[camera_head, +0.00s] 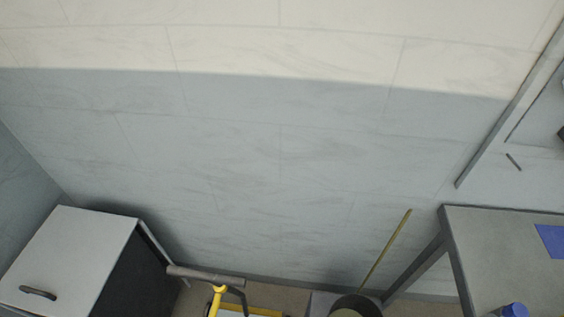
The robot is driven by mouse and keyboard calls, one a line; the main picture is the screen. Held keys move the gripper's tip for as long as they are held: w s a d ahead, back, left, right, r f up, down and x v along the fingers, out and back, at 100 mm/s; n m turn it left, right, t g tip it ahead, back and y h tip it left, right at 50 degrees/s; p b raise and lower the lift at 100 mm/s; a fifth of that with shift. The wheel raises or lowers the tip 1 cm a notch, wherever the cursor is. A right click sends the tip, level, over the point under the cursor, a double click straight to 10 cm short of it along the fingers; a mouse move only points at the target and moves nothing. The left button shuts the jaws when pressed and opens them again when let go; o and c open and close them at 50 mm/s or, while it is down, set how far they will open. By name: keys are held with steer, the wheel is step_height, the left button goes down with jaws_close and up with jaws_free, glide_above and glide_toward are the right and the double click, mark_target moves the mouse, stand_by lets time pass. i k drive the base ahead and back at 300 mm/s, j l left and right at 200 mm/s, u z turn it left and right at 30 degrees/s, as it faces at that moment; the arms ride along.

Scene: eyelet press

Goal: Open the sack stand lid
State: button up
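In the head view, a light grey flat lid (85,250) with a small dark handle (38,292) lies at the lower left. It lies flat on top of a dark box-like body (140,280), which looks like the sack stand. The lid appears shut. The lower part of the stand and the lid's near left corner are cut off by the frame edge. My gripper is not in view.
A yellow frame with a grey bar handle (205,274) stands right of the stand. A dark round container (355,306) and a thin yellow stick (385,250) are further right. A grey table (490,240) holds a blue sheet (552,240) and a blue-capped item (515,310). A tiled wall (280,150) is behind.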

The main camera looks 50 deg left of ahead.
mark_target(62, 271)
steer(key=u, duration=3.65)
steer(key=i+j+u, duration=0.15)
steer(key=i, duration=0.9)
steer(key=u, duration=0.05)
